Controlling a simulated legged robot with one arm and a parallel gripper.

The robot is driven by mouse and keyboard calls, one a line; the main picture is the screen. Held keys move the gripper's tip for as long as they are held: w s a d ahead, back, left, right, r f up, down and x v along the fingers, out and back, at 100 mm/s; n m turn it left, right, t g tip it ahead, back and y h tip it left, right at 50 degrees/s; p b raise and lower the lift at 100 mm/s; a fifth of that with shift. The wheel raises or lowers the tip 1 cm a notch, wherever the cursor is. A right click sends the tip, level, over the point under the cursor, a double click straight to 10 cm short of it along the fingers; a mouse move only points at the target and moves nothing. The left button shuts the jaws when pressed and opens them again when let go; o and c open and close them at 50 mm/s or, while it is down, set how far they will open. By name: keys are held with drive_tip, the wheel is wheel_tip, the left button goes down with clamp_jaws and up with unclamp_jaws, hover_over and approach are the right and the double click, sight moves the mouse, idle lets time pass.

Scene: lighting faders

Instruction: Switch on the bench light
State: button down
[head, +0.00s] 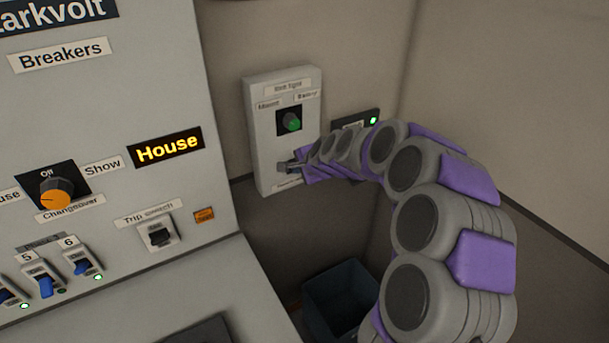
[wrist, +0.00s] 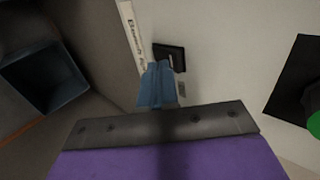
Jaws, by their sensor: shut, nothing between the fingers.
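A pale wall panel (head: 262,150) carries a green knob (head: 291,122) and a small dark switch (head: 283,167) low down. In the wrist view the switch sits on a black plate (wrist: 170,50), beside a label (wrist: 131,32) that seems to begin "Bench". Part of the green knob (wrist: 315,124) shows at the right edge. My gripper (head: 297,167) is at the lower part of the panel, by the switch. Its blue fingers (wrist: 157,84) are shut, empty, and partly cover the plate's lower edge. I cannot tell whether they touch the switch, nor its position.
A dark bin (head: 345,295) stands below my arm and shows in the wrist view (wrist: 45,75). A breaker cabinet (head: 150,60) with an orange knob (head: 57,194) and a trip switch (head: 160,236) fills the left. A small plate with a green lamp (head: 373,120) is right of the panel.

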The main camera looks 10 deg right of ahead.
drive_tip(key=shift+w+a, duration=0.15)
drive_tip(key=shift+w, duration=0.25)
drive_tip(key=shift+r, duration=0.15)
drive_tip(key=shift+w+g+p, duration=0.2)
drive_tip(key=shift+g+p, duration=0.1)
drive_tip(key=shift+p, duration=0.6)
drive_tip(key=shift+r, duration=0.2)
drive_tip(key=shift+r+p, duration=0.65)
drive_tip(key=shift+p, duration=0.1)
